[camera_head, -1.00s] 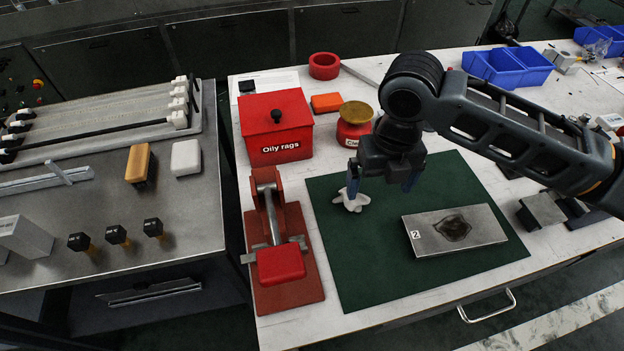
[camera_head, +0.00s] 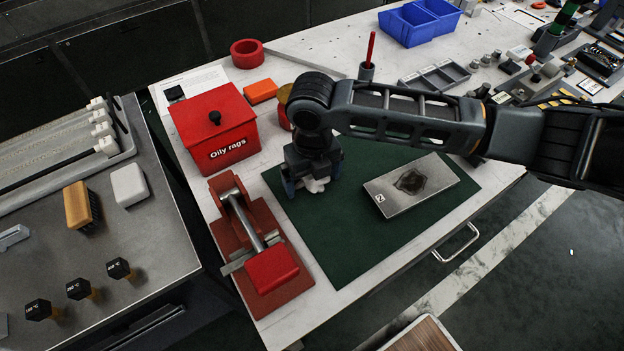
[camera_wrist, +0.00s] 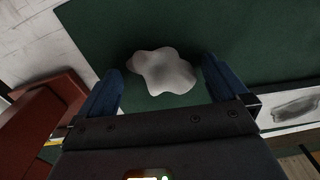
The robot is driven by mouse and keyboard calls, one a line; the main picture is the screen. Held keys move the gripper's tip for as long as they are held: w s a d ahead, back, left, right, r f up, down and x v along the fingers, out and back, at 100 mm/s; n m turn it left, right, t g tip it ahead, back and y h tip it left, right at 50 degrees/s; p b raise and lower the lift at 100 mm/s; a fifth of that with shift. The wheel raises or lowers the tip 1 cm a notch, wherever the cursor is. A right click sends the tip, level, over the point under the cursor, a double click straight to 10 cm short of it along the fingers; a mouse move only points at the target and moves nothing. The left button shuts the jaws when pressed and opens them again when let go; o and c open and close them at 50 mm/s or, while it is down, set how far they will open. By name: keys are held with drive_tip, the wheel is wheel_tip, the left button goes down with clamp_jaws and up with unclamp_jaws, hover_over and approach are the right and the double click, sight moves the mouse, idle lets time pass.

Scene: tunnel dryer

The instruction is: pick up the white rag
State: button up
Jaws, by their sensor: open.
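The white rag (camera_wrist: 165,72) lies crumpled on the green mat (camera_head: 315,245). In the wrist view it sits between and slightly beyond the two blue fingertips of my gripper (camera_wrist: 160,88), which are apart on either side of it. In the head view my gripper (camera_head: 312,188) is low over the mat's upper left part. Only a small pale piece of the rag (camera_head: 317,185) shows there, the rest hidden by my gripper.
A grey plate (camera_head: 440,178) with a dark stain lies on the mat to the right. A red lever tool (camera_head: 270,270) stands close at the left, with the red oily rags box (camera_head: 205,130) behind it. A red-and-gold can is partly hidden behind my arm.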

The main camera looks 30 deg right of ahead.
drive_tip(key=c, duration=0.9)
drive_tip(key=shift+o, duration=0.2)
drive_tip(key=shift+r, duration=0.5)
drive_tip(key=r, duration=0.1)
drive_tip(key=w+r+b, duration=0.1)
drive_tip(key=r, duration=0.1)
drive_tip(key=shift+d+r, duration=0.2)
drive_tip(key=shift+r, duration=0.05)
drive_tip(key=w+d+r+b, duration=0.1)
drive_tip(key=w+d+r, duration=0.1)
drive_tip(key=w+r, duration=0.1)
drive_tip(key=w+d+r+b, duration=0.1)
drive_tip(key=w+d+r, duration=0.1)
drive_tip(key=w, duration=0.4)
drive_tip(key=shift+w+d+r, duration=0.25)
drive_tip(key=shift+w+r, duration=0.05)
drive_tip(key=shift+r, duration=0.5)
